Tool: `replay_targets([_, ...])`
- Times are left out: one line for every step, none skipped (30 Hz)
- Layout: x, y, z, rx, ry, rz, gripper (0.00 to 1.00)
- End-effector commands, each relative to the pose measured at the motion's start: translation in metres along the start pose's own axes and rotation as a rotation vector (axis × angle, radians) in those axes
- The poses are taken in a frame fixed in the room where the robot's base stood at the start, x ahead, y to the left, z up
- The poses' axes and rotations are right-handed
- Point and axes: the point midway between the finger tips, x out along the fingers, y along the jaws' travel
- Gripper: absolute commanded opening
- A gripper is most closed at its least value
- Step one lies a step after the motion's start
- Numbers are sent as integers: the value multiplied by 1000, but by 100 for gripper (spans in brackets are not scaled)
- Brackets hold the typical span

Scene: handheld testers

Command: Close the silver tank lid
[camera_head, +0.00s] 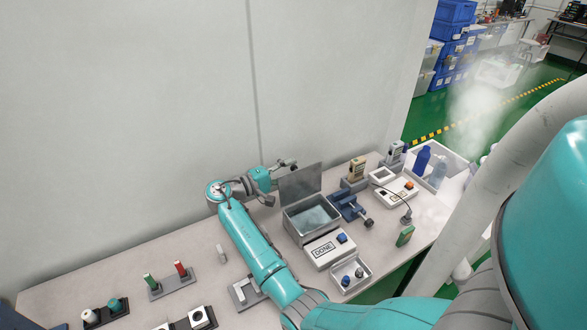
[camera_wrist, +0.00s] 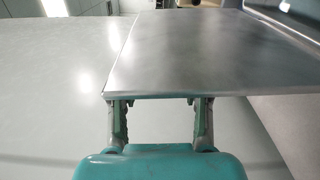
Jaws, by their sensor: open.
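The silver tank (camera_head: 312,232) stands on the table with water-like liquid inside. Its flat metal lid (camera_head: 301,182) stands up, open, at the tank's back edge. My gripper (camera_head: 287,164) is at the lid's upper left, on its wall side. In the wrist view the lid (camera_wrist: 210,55) fills the upper middle and right. The two fingers of my gripper (camera_wrist: 160,103) are spread apart at the lid's near edge, and their tips are hidden behind the plate. I cannot tell whether they touch it. Nothing shows between the fingers.
A DONE button box (camera_head: 330,249) stands in front of the tank. A blue vise (camera_head: 347,205) is close on its right. A small tray (camera_head: 352,276) holds parts. Racks with red and green handhelds (camera_head: 172,283) stand at the left. The wall is close behind the lid.

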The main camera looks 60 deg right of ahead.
Motion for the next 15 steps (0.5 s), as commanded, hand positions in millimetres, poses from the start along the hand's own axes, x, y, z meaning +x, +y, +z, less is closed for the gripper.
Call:
replay_targets([6,0,0,0,-1,0,48])
replay_targets([8,0,0,0,0,0,48])
replay_targets([12,0,0,0,0,0,48])
replay_targets([13,0,0,0,0,0,48])
replay_targets([15,0,0,-1,0,0,48])
replay_targets([17,0,0,-1,0,0,48])
replay_targets([17,0,0,-1,0,0,48])
replay_targets([18,0,0,-1,0,0,48])
replay_targets([18,0,0,-1,1,0,48])
replay_targets([18,0,0,-1,1,0,48])
replay_targets([18,0,0,-1,1,0,48])
replay_targets([18,0,0,-1,1,0,48])
replay_targets([18,0,0,-1,1,0,48])
replay_targets([18,0,0,-1,1,0,48])
replay_targets([18,0,0,-1,1,0,48])
